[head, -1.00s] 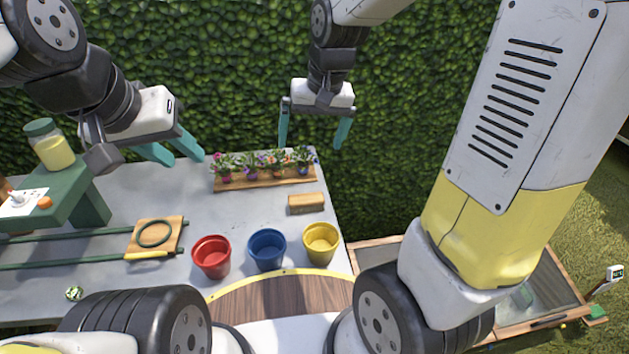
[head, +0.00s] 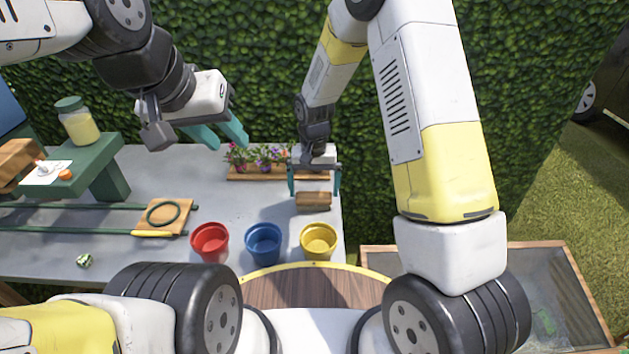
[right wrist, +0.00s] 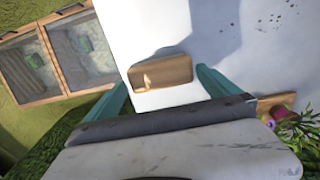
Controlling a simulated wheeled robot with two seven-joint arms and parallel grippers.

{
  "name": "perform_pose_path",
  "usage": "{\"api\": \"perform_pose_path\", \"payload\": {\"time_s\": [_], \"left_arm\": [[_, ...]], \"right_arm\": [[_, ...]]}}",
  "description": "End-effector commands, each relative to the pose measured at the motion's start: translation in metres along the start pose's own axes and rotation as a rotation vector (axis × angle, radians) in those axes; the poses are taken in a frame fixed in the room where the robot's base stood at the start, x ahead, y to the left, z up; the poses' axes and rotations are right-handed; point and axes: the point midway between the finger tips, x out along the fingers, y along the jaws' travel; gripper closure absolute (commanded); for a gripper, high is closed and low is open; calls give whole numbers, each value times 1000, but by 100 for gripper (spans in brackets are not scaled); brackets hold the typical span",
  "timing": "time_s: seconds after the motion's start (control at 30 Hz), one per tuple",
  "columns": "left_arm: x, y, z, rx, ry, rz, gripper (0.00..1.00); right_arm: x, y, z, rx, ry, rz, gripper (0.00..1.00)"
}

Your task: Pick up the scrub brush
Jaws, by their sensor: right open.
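The scrub brush (head: 313,200) is a small wooden block lying on the grey table near its right edge. In the right wrist view the brush (right wrist: 162,74) lies ahead of my fingers, between their lines. My right gripper (head: 314,188) is open above the brush, one teal finger to each side. In the right wrist view the gripper (right wrist: 162,83) is empty and its fingers do not visibly touch the brush. My left gripper (head: 219,135) is open and empty, above the table's back part.
A planter of flowers (head: 255,172) stands just behind and left of the brush. Red (head: 209,242), blue (head: 263,243) and yellow (head: 319,241) pots stand in front. A green stand (head: 118,150) bears a jar (head: 78,124). A hedge (head: 270,60) rises behind.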

Motion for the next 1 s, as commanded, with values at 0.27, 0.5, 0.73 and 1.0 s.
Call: {"api": "perform_pose_path", "payload": {"time_s": [0.27, 0.5, 0.73, 1.0], "left_arm": [[0, 0, 0, 0, 0, 0, 64], [0, 0, 0, 0, 0, 0, 64], [0, 0, 0, 0, 0, 0, 64], [0, 0, 0, 0, 0, 0, 64]], "right_arm": [[34, 0, 0, -2, -2, 1, 0], [35, 0, 0, -1, -1, 0, 2], [35, 0, 0, -1, -1, 0, 47], [31, -1, -1, -1, 1, 0, 54]]}}
